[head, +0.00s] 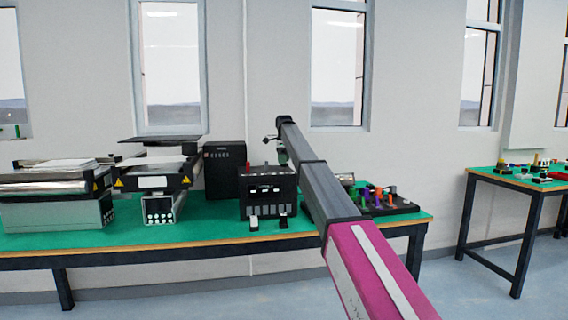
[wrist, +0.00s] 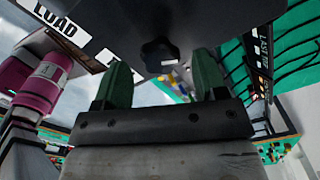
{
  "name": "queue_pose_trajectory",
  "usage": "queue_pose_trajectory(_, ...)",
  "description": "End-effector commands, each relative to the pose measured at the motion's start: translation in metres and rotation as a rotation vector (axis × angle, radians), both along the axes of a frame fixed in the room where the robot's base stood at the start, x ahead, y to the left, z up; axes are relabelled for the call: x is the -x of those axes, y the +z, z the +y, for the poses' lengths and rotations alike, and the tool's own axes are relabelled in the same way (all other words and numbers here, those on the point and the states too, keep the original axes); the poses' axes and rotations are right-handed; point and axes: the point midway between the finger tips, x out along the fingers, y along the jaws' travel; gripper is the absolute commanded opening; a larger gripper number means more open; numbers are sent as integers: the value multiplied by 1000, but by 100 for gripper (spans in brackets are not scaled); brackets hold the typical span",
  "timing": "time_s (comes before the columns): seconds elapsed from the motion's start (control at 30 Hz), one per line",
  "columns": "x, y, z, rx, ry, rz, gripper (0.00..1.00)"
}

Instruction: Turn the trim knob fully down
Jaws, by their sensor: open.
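A dark lobed knob (wrist: 160,54), which looks like the trim knob, shows at the top centre of the wrist view against a dark surface. My gripper (wrist: 162,78) has two green fingers, spread apart with nothing between them. The knob appears just past the fingertips, between them in the picture; I cannot tell the exact gap. In the head view my arm reaches over the table, and its end (head: 277,147) is small near the black control box (head: 267,186). The knob cannot be made out in the head view.
The green table (head: 200,218) carries two conveyor units (head: 60,213) (head: 160,182) at left and a dark speaker-like box (head: 224,171). A tray with colourful pegs (head: 392,209) is at right. In the wrist view, a "LOAD" label (wrist: 62,27) is at upper left.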

Motion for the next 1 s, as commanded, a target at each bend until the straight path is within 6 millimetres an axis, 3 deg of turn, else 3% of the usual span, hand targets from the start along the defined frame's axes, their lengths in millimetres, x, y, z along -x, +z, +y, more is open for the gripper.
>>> queue_pose_trajectory(0.13,0,-12,0,0,0,-1,66)
queue_pose_trajectory(0.37,0,-13,0,-1,0,-1,66)
queue_pose_trajectory(0.4,0,-13,0,0,0,-1,62)
queue_pose_trajectory(0.53,0,-13,0,0,0,-1,20)
queue_pose_trajectory(0.57,0,-13,0,0,0,-1,16)
queue_pose_trajectory(1.0,0,-13,0,0,73,-1,16)
